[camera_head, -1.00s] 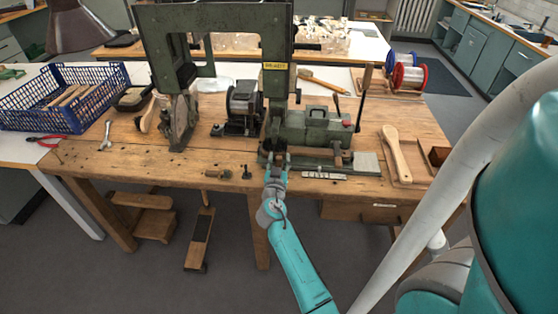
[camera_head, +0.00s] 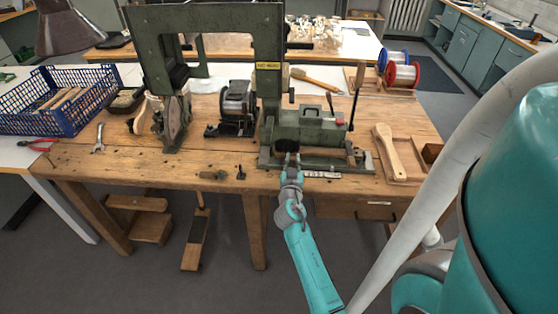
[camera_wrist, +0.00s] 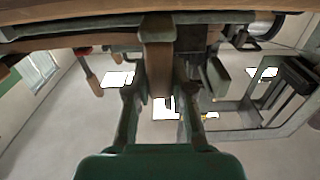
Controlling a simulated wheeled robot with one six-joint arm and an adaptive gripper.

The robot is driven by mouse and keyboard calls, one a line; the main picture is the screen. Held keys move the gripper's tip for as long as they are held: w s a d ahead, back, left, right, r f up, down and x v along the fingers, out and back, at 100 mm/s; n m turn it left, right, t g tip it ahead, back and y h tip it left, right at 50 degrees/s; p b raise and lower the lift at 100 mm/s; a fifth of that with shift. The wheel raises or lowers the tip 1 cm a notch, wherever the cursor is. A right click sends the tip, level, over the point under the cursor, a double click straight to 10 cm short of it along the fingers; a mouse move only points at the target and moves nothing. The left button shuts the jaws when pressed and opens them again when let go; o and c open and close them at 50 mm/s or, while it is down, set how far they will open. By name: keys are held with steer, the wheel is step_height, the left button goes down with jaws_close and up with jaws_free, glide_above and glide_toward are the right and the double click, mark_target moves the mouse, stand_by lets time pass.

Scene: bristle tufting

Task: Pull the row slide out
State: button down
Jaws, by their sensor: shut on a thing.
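The green tufting machine (camera_head: 312,128) stands on the wooden bench, with a long flat slide base (camera_head: 335,164) along its front. My gripper (camera_head: 292,160) is at the front edge of that base, left of its middle. In the wrist view my gripper (camera_wrist: 160,108) is shut on a brown upright tab (camera_wrist: 158,62), which sits between the two fingers. The tab appears to be the row slide's grip; its join to the slide is hidden. How far the slide stands out cannot be told.
A short metal strip (camera_head: 322,174) lies just right of my gripper. Small parts (camera_head: 213,175) lie to the left. The bench front edge is close under my gripper, with open floor before it.

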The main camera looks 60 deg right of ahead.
steer(key=shift+s+d, duration=0.25)
steer(key=shift+s, duration=0.25)
steer(key=shift+s+d, duration=0.2)
steer(key=shift+s, duration=0.25)
steer(key=c, duration=1)
jaws_free()
steer(key=shift+s, duration=0.1)
steer(key=shift+s+a, duration=0.1)
steer(key=shift+a, duration=0.45)
steer(key=v, duration=1.1)
steer(key=shift+f, duration=0.1)
